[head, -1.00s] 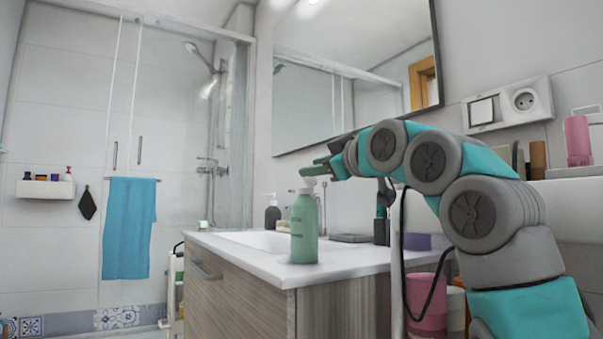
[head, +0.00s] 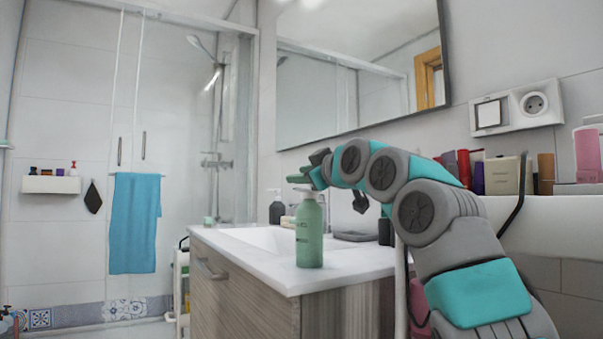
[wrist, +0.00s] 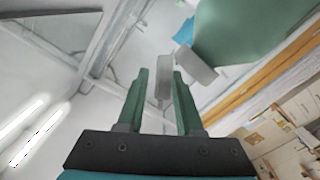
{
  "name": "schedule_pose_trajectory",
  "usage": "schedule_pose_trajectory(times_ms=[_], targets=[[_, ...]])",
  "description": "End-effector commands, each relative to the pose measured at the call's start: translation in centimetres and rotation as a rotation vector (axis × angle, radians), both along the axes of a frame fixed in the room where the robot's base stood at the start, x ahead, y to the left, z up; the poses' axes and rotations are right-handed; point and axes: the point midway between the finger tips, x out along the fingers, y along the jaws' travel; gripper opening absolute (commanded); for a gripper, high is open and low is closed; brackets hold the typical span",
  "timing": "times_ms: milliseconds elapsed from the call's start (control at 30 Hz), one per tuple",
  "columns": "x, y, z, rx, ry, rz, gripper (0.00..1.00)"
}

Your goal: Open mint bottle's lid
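The mint bottle (head: 309,236) stands upright near the front edge of the white vanity top, with its pale pump lid (head: 307,192) on. My gripper (head: 294,182) is right at the lid, just above and around its top in the head view. In the wrist view the green bottle (wrist: 235,30) fills the upper right, and its grey lid (wrist: 193,66) points towards the fingers. The lid's flat end part lies between my two green fingers (wrist: 160,72). A gap shows on the left finger's side, so the fingers look open around it. Whether the right finger touches is unclear.
A dark soap bottle (head: 276,212) stands behind the mint bottle by the sink (head: 262,238). A grey dish (head: 351,236) lies to the right. Cosmetics stand on a white shelf (head: 545,205) behind my arm. The front left of the counter is clear.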

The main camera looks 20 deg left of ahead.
Motion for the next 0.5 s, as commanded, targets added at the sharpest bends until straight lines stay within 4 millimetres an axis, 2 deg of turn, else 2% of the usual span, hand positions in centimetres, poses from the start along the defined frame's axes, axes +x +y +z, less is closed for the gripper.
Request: schedule_pose_trajectory(times_ms=[67, 367, 500], targets=[[0.00, -0.01, -0.02, 0.000, 0.000, 0.000, 0.34], [0.00, -0.02, -0.02, 0.000, 0.000, 0.000, 0.00], [0.00, -0.03, -0.03, 0.000, 0.000, 0.000, 0.00]])
